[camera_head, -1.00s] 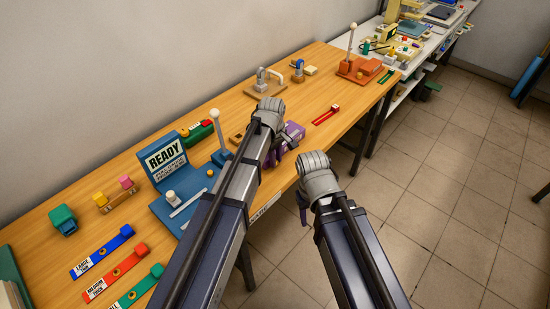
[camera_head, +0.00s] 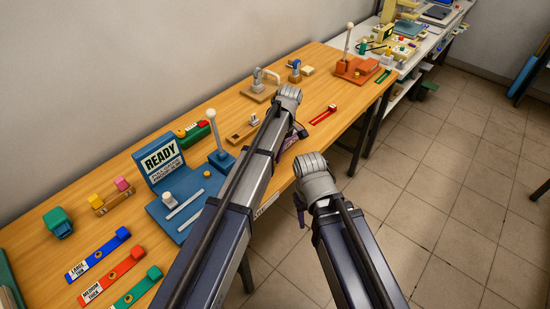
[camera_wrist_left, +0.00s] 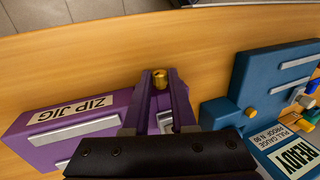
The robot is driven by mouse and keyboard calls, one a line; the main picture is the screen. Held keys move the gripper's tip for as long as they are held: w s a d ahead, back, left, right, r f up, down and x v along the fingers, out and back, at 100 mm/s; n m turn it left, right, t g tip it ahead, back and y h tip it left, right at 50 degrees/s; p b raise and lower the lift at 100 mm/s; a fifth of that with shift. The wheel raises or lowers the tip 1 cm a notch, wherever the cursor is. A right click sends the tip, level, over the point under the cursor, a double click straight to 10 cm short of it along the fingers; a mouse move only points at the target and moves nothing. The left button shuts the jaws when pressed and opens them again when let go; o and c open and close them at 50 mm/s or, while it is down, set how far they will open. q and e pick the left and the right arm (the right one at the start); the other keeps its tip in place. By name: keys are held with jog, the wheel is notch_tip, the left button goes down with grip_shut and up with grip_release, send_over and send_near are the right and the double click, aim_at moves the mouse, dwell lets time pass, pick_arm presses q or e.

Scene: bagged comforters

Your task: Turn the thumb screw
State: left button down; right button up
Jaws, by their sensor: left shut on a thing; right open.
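In the left wrist view, a small brass thumb screw (camera_wrist_left: 160,79) sits between the tips of my left gripper (camera_wrist_left: 161,84), which is shut on it. The purple block labelled ZIP JIG (camera_wrist_left: 72,132) lies beside and behind the fingers, with pale metal strips on it.
A blue fixture with a READY sign (camera_head: 164,157) stands left of my left arm, and it shows at right in the left wrist view (camera_wrist_left: 270,80). A white-knobbed lever (camera_head: 214,132) stands close to the arm. A red slider (camera_head: 324,115) lies to the right on bare wood.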

pick_arm(q)
jog(key=c, duration=0.7)
grip_release()
jog(key=shift+c, duration=0.2)
jog(key=p+v, duration=0.7)
jog(key=v, duration=0.1)
jog(key=shift+p, duration=0.3)
jog(key=shift+f, duration=0.2)
